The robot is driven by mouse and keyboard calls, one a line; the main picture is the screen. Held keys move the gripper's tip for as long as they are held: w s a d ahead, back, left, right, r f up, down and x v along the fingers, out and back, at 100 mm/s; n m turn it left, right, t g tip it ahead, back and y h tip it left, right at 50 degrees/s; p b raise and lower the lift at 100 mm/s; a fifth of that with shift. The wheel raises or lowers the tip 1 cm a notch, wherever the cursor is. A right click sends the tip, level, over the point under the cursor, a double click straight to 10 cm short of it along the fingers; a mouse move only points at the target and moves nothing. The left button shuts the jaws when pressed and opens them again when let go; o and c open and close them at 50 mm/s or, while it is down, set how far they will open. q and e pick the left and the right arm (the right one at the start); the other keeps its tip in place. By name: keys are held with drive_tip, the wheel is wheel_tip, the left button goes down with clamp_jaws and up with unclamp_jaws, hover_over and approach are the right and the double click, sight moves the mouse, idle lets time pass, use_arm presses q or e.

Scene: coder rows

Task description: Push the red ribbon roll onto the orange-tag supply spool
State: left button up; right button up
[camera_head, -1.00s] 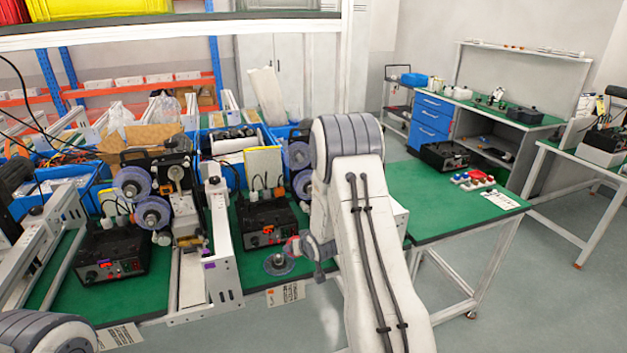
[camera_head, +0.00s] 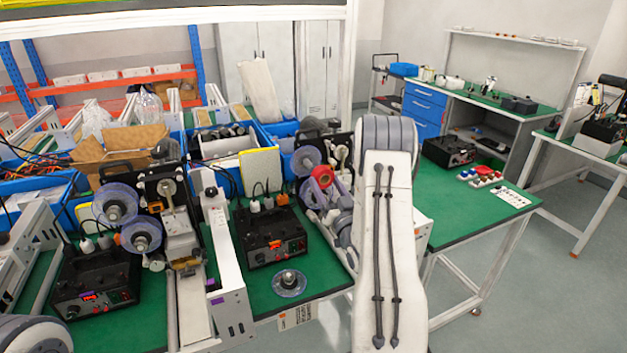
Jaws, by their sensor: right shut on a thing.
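The red ribbon roll (camera_head: 322,176) is raised off the bench, in front of the right-hand coder. My right gripper (camera_head: 327,188) is shut on it, mostly hidden behind my right arm. The roll is close to the coder's upper clear-flanged spool (camera_head: 305,159), just right of it and lower in the picture. Whether they touch, and whether the roll is around any spindle, I cannot tell. A lower clear spool (camera_head: 308,194) shows partly behind the gripper. My left gripper is out of view.
A clear disc with a hub (camera_head: 289,284) lies on the green bench. A white rail (camera_head: 228,270) separates this row from the left coder with its two clear spools (camera_head: 116,204). Blue bins (camera_head: 240,165) stand behind. The right bench has several small coloured parts.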

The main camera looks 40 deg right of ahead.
drive_tip(key=w, duration=0.3)
drive_tip(key=shift+w+p, duration=0.1)
drive_tip(key=shift+p, duration=0.2)
drive_tip(key=shift+f+x, duration=0.25)
drive_tip(key=shift+x, duration=0.8)
drive_tip(key=shift+f+b, duration=0.15)
drive_tip(key=shift+b, duration=0.15)
drive_tip(key=shift+b, duration=0.7)
idle(0.8)
drive_tip(key=shift+f+b+x, duration=0.2)
drive_tip(key=shift+b+x, duration=0.15)
drive_tip(key=shift+x, duration=0.55)
drive_tip(key=shift+f+b+x, duration=0.2)
drive_tip(key=shift+b+x, duration=0.15)
drive_tip(key=shift+x, duration=0.55)
